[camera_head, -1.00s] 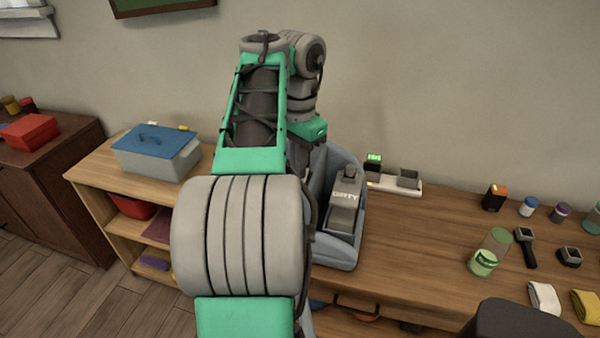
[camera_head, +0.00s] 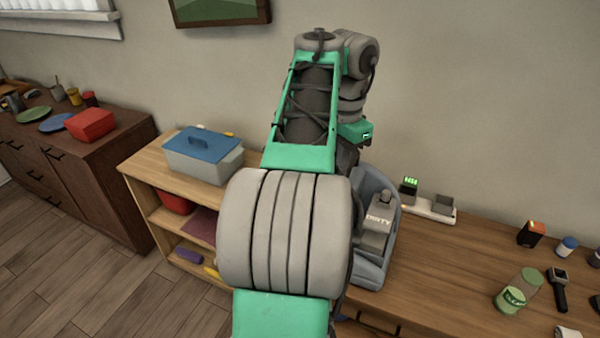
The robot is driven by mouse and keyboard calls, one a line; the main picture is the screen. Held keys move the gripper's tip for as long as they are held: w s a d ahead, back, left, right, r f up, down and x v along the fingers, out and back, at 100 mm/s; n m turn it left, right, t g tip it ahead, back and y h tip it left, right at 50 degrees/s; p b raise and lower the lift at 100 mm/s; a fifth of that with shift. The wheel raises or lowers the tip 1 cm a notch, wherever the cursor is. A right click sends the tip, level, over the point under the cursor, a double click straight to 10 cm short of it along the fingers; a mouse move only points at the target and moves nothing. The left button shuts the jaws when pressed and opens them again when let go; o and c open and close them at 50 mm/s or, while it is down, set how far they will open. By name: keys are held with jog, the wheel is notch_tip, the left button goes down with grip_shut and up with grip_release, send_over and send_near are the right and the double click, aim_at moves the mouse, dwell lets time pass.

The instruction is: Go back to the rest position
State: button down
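My arm stands folded upright in the middle of the camera_head view, its green and grey links in front of the wall. My gripper is not visible; it is hidden behind my own arm links, and whether it holds anything does not show. Just right of the arm, a blue-grey bin (camera_head: 391,245) stands on the wooden counter (camera_head: 440,285).
A white charger strip (camera_head: 429,210) with a green-lit block (camera_head: 409,187) lies behind the bin. A blue-lidded box (camera_head: 202,150) tops the left shelf. A dark cabinet (camera_head: 75,175) stands far left. Floor shows at lower left.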

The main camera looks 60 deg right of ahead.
jog(key=w+a+f+n+h, duration=0.1)
jog(key=w+a+f+n, duration=0.1)
jog(key=w+a+n, duration=0.6)
jog(key=w+a+f+n+h, duration=0.1)
jog(key=w+a+f+n, duration=0.25)
jog(key=w+a, duration=0.45)
jog(key=a+f+n+t+y, duration=0.1)
jog(key=a+f+n, duration=0.2)
jog(key=a, duration=0.8)
jog(key=a+f+n+t+y, duration=0.1)
jog(key=a+f+n, duration=0.3)
jog(key=a+n, duration=0.4)
jog(key=a+t, duration=0.1)
jog(key=a, duration=0.2)
jog(key=shift+a+t, duration=0.2)
jog(key=shift+t, duration=0.1)
jog(key=shift+s+f, duration=0.1)
jog(key=shift+s, duration=0.05)
